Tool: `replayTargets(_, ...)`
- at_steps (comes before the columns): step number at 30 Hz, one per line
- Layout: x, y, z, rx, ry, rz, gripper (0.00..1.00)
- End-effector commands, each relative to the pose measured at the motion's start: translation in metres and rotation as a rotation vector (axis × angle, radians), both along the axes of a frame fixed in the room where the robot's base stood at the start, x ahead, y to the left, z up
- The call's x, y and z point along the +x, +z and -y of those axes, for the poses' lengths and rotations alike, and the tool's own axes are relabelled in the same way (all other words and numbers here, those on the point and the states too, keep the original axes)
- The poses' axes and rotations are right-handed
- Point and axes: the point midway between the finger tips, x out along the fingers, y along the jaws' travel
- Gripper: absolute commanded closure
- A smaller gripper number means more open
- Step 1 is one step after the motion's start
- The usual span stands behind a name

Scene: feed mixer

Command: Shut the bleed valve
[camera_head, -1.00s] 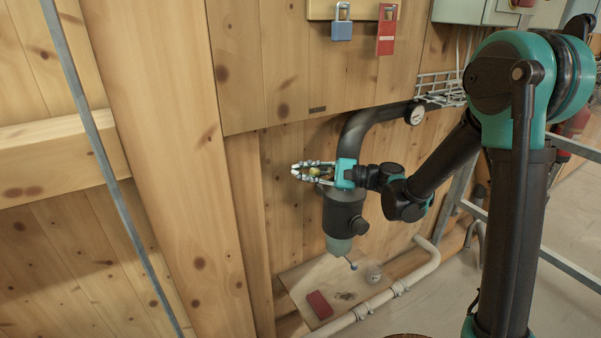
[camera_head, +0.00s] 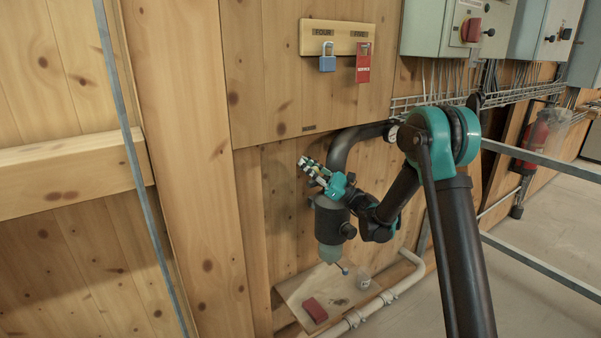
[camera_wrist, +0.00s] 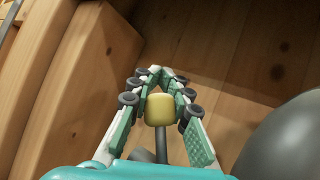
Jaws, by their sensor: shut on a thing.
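The bleed valve's yellow handle (camera_wrist: 160,110) shows in the wrist view between my fingers, on a dark stem. My gripper (camera_wrist: 160,72) is shut on it, with the fingertips close together beyond the handle. In the head view my gripper (camera_head: 308,164) points up and left, just above the dark grey filter body (camera_head: 329,220) under the curved black pipe (camera_head: 345,146). The handle is mostly hidden by the fingers there. A greenish bowl (camera_head: 330,253) forms the lower end of the filter body.
A wooden shelf (camera_head: 296,291) below carries a red block (camera_head: 314,310) and a small clear cup (camera_head: 363,280). A wooden post (camera_head: 185,150) stands at left.

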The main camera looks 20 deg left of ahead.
Motion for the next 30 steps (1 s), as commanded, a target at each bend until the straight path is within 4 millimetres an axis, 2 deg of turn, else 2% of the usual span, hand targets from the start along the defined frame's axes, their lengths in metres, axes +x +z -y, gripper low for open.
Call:
replayTargets(12,0.012,0.008,0.011,0.124,-0.001,-0.145,1.00)
replayTargets(29,0.013,0.009,0.012,0.141,-0.002,-0.166,1.00)
replayTargets(30,0.013,0.009,0.012,0.141,-0.002,-0.166,0.81)
